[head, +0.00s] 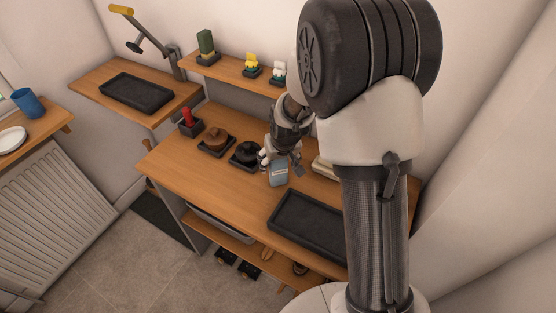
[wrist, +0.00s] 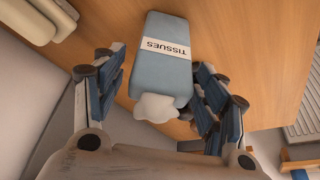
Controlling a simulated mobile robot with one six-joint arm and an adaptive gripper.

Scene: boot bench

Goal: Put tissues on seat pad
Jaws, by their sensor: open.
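The tissues (head: 278,175) are a blue-grey pack on the wooden bench top, labelled TISSUES, with a white tuft at one end. In the wrist view the pack (wrist: 168,65) lies between the two fingers of my gripper (wrist: 158,80). The fingers are open, with a visible gap on the left side; on the right the finger is close to the pack, and I cannot tell if it touches. In the head view my gripper (head: 281,158) is right above and behind the pack. A cream, cushion-like slab (head: 322,168), partly hidden by my arm, may be the seat pad; a cream shape shows in the wrist view (wrist: 38,18).
A black tray (head: 306,246) lies at the front right of the bench. A black round item (head: 246,153), a brown one (head: 215,138) and a red item (head: 188,117) stand left of the tissues. A shelf (head: 225,72) with small items runs behind.

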